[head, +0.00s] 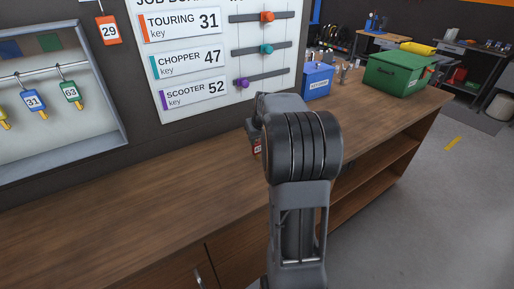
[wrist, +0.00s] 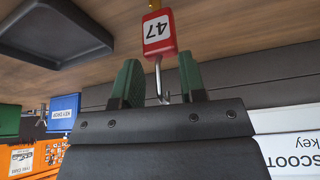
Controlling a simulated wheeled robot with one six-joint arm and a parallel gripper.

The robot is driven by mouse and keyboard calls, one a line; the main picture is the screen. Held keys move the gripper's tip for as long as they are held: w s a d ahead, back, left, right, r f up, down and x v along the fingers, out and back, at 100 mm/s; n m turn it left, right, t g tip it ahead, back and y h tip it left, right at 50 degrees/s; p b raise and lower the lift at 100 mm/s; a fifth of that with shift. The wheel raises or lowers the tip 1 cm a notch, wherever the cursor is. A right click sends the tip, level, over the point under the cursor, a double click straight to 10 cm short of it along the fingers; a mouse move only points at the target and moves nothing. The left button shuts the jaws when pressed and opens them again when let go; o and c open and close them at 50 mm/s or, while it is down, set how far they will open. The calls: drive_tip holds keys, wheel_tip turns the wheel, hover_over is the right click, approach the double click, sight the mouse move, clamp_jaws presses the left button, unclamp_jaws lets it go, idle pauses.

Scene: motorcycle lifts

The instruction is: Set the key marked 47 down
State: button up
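The key marked 47 shows in the wrist view as a red tag with a white face (wrist: 159,32). A bit of its brass-coloured end shows at the top edge. Its thin metal ring runs down between the two green fingers of my gripper (wrist: 160,78). The fingers stand apart, with visible space on both sides of the ring, so my gripper looks open around it. The number appears upside down. The wooden counter (wrist: 220,25) lies behind the tag; whether the tag touches it I cannot tell. In the head view, part of a red tag (head: 257,147) shows beside my arm, which hides the fingers.
A dark tray (wrist: 55,32) lies on the counter in the wrist view. A blue box (head: 317,82) and a green box (head: 396,74) stand farther along the counter. The job board (head: 200,60) and key cabinet (head: 112,115) are on the wall. The counter's left front is clear.

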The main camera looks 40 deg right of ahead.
drive_tip(key=shift+c, duration=0.2)
clamp_jaws()
idle(0.5)
